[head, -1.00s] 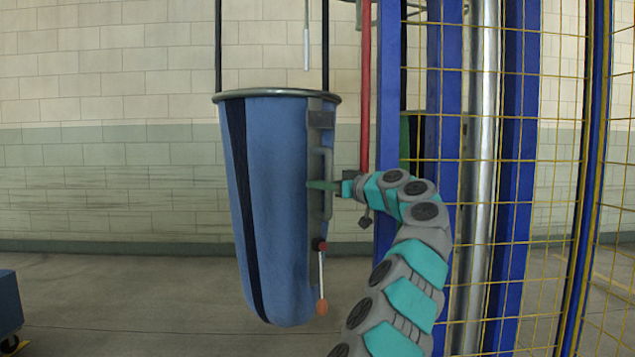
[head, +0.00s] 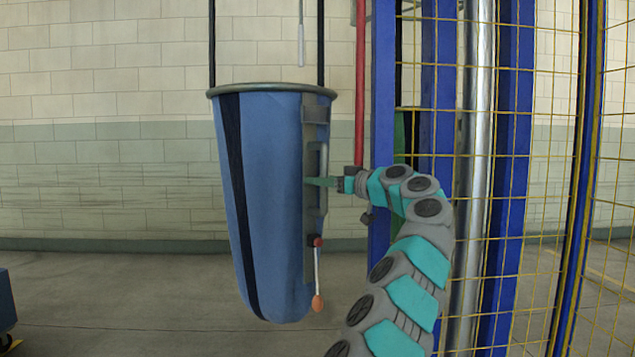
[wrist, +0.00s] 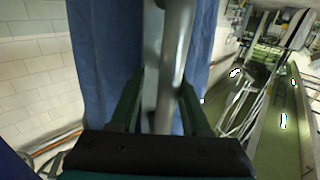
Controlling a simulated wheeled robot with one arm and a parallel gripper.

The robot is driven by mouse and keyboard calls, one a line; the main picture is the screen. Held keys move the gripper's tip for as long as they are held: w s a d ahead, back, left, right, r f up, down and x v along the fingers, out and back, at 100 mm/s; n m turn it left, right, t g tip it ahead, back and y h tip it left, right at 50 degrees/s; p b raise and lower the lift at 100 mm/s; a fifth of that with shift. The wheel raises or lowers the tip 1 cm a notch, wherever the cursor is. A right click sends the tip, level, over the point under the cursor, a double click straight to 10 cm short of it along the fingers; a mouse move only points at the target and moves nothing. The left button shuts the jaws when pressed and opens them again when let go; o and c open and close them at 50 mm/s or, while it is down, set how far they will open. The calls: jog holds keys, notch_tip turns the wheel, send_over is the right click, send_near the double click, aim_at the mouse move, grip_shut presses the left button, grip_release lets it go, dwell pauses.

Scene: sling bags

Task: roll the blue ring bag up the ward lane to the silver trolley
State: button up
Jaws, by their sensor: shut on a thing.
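The blue ring bag (head: 275,200) hangs upright from dark straps, with a metal ring round its top and a dark stripe down its side. A grey bar handle (head: 323,165) runs down its right side. My gripper (head: 312,181) is at that handle, shut on it. In the wrist view the grey handle (wrist: 176,60) passes between the green fingers (wrist: 155,105), with blue cloth (wrist: 105,50) behind it. I cannot make out a silver trolley for certain in any view.
Just right of the bag stand a red pole (head: 360,90), blue posts (head: 510,180), a silver pipe (head: 478,150) and yellow mesh (head: 560,140). A blue cart (head: 6,300) shows at the lower left. Floor (head: 130,300) left of the bag is clear.

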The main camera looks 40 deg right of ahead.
jog(key=s+d+b, duration=0.1)
jog(key=s, duration=0.5)
jog(key=shift+s, duration=0.35)
jog(key=shift+a, duration=0.1)
dwell(0.4)
dwell(0.4)
